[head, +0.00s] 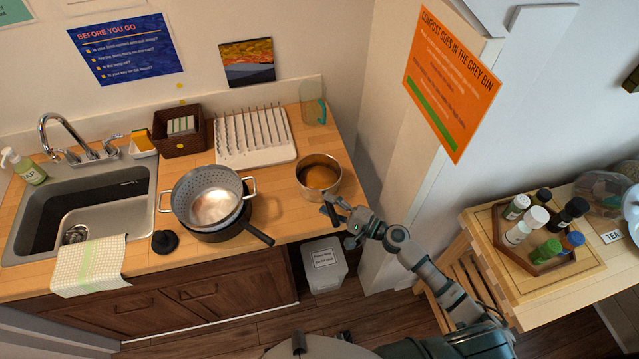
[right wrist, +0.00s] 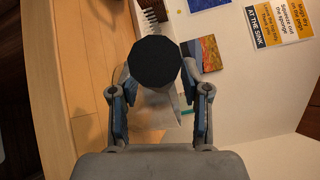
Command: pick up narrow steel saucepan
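The narrow steel saucepan (head: 304,189) stands upright near the right front edge of the wooden counter in the head view, its inside brownish. Its short dark handle points toward the front, at my right gripper (head: 341,220). My right gripper is at the handle end, just off the counter's front edge. In the right wrist view a dark, many-sided end (right wrist: 154,63), seemingly the handle's, shows between the fingers of my right gripper (right wrist: 158,92). The fingers stand apart on either side of it; firm contact is not visible. My left gripper is not in view.
A steel colander (head: 207,196) sits in a dark pan left of the saucepan, its handle pointing front right. A white drying rack (head: 262,155) lies behind. A glass jar (head: 313,104) stands in the corner. The wall edge (head: 391,160) is close on the right.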

